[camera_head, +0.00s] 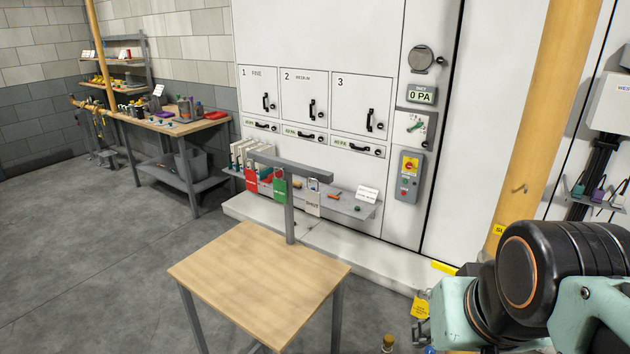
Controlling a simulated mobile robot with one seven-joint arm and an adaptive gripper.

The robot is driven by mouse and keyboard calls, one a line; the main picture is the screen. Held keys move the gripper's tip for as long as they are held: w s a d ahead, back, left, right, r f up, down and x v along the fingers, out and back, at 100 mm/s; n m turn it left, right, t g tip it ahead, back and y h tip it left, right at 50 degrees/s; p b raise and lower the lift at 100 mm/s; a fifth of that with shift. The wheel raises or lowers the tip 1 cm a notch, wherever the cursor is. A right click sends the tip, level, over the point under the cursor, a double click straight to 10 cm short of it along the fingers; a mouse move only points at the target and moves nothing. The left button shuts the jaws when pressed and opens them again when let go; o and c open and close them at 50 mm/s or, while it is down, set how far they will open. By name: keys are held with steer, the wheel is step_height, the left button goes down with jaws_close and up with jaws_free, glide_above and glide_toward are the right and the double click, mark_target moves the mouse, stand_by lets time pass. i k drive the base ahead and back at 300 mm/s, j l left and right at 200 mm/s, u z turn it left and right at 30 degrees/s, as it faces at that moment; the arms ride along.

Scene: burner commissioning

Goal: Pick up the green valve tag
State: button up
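The green valve tag (280,190) hangs from the grey crossbar of a small stand behind the wooden table. A red tag (252,180) hangs to its left and a pale grey tag (313,200) to its right. The green tag looks upright, and its writing is too small to read. My arm enters at the lower right, well away from the green tag. Grey metal parts that seem to be my gripper (420,333) show only small at its left end, and I cannot make out the fingers' opening.
The wooden table (255,280) is bare. The grey stand (290,215) rises at its back edge. A shelf (350,208) with small items runs along the white cabinet (330,40). A yellow pipe (535,120) stands at right; a workbench (175,125) stands at back left.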

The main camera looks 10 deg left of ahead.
mark_target(280, 193)
steer(key=j+z, duration=0.15)
steer(key=j, duration=0.35)
steer(key=k+j+z, duration=0.2)
steer(key=j, duration=0.3)
steer(key=j+z, duration=0.15)
steer(key=j, duration=0.35)
steer(key=k+j+z, duration=0.1)
steer(key=j+z, duration=0.15)
steer(key=j, duration=0.5)
steer(key=i+j+z, duration=0.15)
steer(key=j, duration=0.2)
steer(key=j+z, duration=0.1)
steer(key=j, duration=0.3)
